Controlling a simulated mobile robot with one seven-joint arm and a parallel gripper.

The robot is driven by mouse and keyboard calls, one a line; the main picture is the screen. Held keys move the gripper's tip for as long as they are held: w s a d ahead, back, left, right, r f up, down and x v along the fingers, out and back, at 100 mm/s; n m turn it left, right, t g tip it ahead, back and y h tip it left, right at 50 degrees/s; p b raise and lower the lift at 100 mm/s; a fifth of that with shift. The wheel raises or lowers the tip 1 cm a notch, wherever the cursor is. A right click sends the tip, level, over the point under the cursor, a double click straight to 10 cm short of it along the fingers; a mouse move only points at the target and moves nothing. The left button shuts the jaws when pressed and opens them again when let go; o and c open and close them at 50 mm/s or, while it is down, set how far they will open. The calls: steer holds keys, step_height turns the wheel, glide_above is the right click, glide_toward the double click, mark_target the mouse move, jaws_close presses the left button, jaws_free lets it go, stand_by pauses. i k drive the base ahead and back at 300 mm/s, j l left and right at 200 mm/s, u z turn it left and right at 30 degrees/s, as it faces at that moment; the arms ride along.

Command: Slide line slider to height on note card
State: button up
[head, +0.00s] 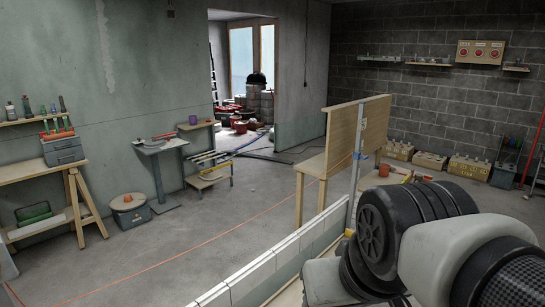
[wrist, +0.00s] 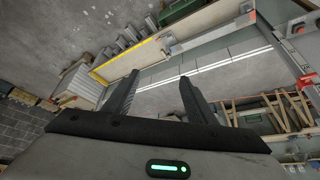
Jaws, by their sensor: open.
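In the head view an upright grey metal post (head: 356,165) stands at the end of a low block wall. An orange line (head: 225,240) runs from the lower left up to this post.
The low block wall (head: 262,272) runs towards the post. A wooden bench with a tall back (head: 342,140) stands behind it. A sawhorse table (head: 35,172) and a grey stand (head: 160,145) are at left. The concrete floor between is mostly clear.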

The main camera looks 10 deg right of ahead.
mark_target(357, 156)
steer(key=j+z, duration=0.15)
steer(key=z, duration=0.65)
steer(key=i+l+u, duration=0.1)
steer(key=l, duration=0.35)
steer(key=l+u, duration=0.1)
steer(key=l, duration=0.35)
steer(key=i+l+u, duration=0.1)
steer(key=i+l, duration=0.2)
steer(key=i+l+u, duration=0.1)
steer(key=i+l, duration=0.15)
steer(key=l, duration=0.15)
steer(key=i+l+u, duration=0.1)
steer(key=i+l, duration=0.15)
steer(key=l, duration=0.15)
steer(key=i+l+u, duration=0.1)
steer(key=i+l, duration=0.15)
steer(key=l, duration=0.15)
